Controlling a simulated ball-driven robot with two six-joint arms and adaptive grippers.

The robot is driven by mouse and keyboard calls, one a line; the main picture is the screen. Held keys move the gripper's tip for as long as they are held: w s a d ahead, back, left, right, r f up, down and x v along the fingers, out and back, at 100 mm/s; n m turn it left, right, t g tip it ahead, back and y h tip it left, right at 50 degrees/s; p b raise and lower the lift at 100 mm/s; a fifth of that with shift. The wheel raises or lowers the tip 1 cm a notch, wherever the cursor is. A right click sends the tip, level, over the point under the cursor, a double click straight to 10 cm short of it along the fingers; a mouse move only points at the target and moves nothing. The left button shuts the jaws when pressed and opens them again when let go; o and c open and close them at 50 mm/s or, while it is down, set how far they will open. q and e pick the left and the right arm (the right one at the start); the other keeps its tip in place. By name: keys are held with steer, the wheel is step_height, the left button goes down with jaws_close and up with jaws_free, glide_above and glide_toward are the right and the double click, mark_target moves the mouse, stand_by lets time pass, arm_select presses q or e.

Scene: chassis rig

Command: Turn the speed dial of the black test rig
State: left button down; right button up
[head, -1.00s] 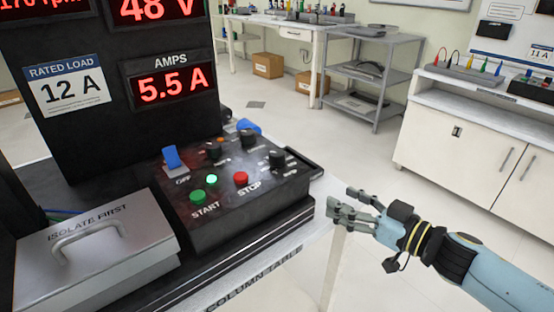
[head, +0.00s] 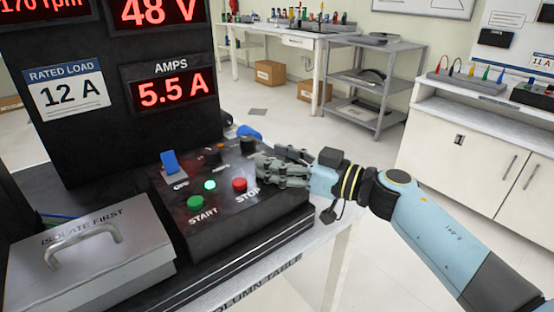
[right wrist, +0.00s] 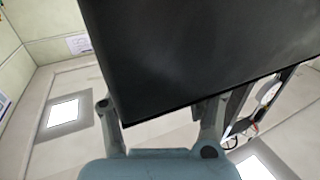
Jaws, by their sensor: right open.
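The black test rig's control panel (head: 235,232) carries a blue switch (head: 170,163), a green START button (head: 195,202), a red STOP button (head: 239,184), a small green light (head: 210,185) and black dials. One dial (head: 214,155) stands behind the light and another (head: 248,145) stands further back right. A front-right dial is hidden behind my right gripper (head: 265,168). Dial labels are too small to read. My right gripper is over the panel's right side, fingers pointing left, open; contact cannot be told. The right wrist view shows its fingers (right wrist: 160,125) before a dark surface. My left gripper is out of view.
The tall black display (head: 75,140) rises behind the panel, reading 48 V and 5.5 A. A grey lidded box (head: 90,265) marked ISOLATE FIRST sits front left. A grey shelf (head: 372,85) and white cabinet (head: 460,170) stand across open floor.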

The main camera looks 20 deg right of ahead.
steer(key=shift+c, duration=0.4)
jaws_close()
steer(key=shift+p, duration=0.3)
